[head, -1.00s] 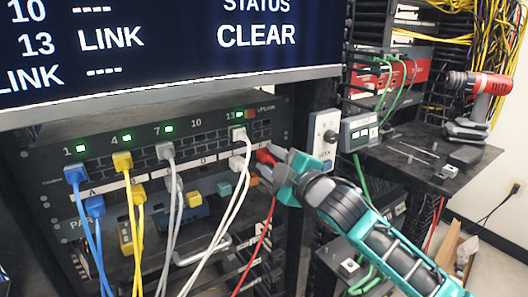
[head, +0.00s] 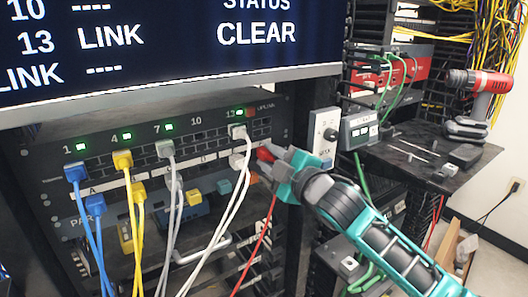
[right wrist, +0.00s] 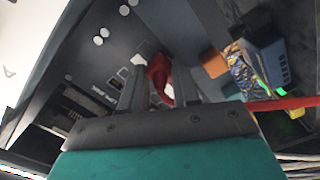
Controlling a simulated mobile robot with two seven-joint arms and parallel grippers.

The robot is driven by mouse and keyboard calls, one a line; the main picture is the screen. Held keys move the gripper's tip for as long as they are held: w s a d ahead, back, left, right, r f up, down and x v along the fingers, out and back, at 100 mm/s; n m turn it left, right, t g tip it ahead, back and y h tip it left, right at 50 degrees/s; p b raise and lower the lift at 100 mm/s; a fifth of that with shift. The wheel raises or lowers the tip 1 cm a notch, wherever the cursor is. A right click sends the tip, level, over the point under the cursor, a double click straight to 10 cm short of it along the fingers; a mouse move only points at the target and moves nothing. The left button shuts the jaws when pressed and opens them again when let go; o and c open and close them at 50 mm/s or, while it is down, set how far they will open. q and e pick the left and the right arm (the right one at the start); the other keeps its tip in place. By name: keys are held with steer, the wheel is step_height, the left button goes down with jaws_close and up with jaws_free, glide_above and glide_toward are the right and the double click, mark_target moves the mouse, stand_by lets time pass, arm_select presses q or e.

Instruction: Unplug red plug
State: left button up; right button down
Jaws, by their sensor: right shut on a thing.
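The red plug (head: 264,154) is at the right end of the patch panel, just right of the white plugs. My right gripper (head: 277,160) comes in from the right and is shut on it. In the right wrist view the red plug (right wrist: 157,72) sits between the two fingers (right wrist: 152,88), close to the dark panel face. I cannot tell whether its tip is still in a port. A red cable (head: 262,238) hangs down below the gripper; it also crosses the right of the wrist view (right wrist: 285,104). My left gripper is not in view.
Blue (head: 75,173), yellow (head: 123,160), grey (head: 165,149) and white (head: 238,132) plugs with hanging cables fill the panel to the left. A screen (head: 170,45) is above. A shelf (head: 420,160) with a red drill (head: 480,95) stands right.

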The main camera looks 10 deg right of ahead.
mark_target(269, 156)
steer(key=shift+s+d, duration=0.1)
steer(key=shift+s, duration=0.25)
stand_by(0.4)
steer(key=shift+s+f, duration=0.2)
steer(key=shift+s, duration=0.15)
stand_by(0.6)
steer(key=shift+s+d+f, duration=0.1)
steer(key=shift+s+d, duration=0.05)
steer(key=shift+s, duration=0.15)
steer(key=shift+s+d+r, duration=0.15)
steer(key=shift+s+d, duration=0.1)
steer(key=shift+s, duration=0.2)
steer(key=shift+s+d+r, duration=0.1)
steer(key=shift+s+d, duration=0.1)
steer(key=shift+s, duration=0.3)
steer(key=shift+s, duration=0.1)
